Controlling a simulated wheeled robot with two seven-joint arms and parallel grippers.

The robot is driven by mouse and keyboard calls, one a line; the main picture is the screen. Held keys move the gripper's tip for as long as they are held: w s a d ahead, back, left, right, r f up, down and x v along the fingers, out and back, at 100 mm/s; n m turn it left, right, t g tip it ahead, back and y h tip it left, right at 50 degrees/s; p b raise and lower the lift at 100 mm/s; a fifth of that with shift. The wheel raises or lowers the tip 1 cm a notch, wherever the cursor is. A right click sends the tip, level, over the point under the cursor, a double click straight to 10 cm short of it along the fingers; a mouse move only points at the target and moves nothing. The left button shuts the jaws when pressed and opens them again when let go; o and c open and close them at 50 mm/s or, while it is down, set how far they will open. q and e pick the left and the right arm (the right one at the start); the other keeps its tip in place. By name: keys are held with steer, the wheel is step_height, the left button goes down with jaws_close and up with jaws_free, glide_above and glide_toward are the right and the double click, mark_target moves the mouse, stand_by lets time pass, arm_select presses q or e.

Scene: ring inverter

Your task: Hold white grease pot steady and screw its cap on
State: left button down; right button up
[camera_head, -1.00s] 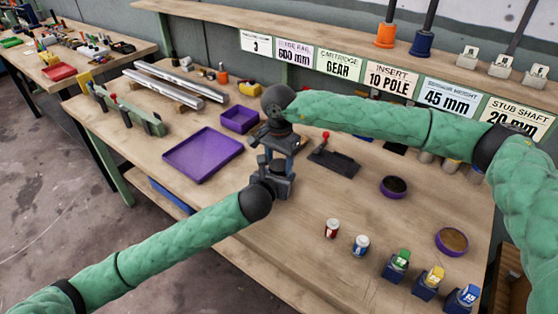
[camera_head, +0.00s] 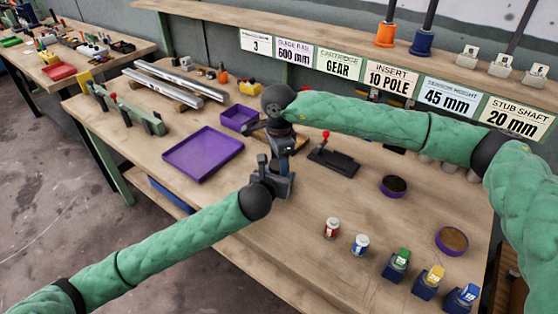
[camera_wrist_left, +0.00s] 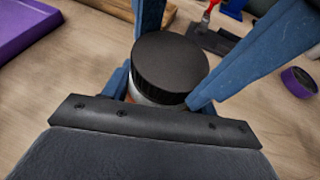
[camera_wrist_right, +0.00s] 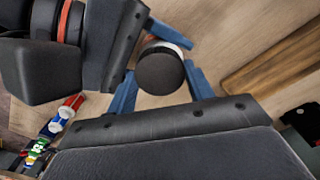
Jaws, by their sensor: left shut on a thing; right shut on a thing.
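The white grease pot (camera_wrist_left: 143,97) shows only as a narrow strip of its side below its black cap (camera_wrist_left: 168,67) in the left wrist view. The cap sits over the pot's top, and whether the thread is engaged cannot be told. My left gripper (camera_head: 271,180) is shut on the pot from the side. My right gripper (camera_head: 279,160) comes down from above, its blue fingers on both sides of the cap. In the right wrist view the round black cap (camera_wrist_right: 160,72) lies between these fingers. In the head view the grippers hide the pot.
A purple tray (camera_head: 203,153) lies left of the grippers, with a smaller purple box (camera_head: 239,119) behind it. A black stand with a red knob (camera_head: 333,158) is close on the right. Small cans (camera_head: 332,228) and purple bowls (camera_head: 451,241) stand further right.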

steer(key=o, duration=1.1)
steer(key=shift+c, duration=0.2)
steer(key=shift+r, duration=0.1)
steer(key=shift+r, duration=2.2)
steer(key=shift+c, duration=0.4)
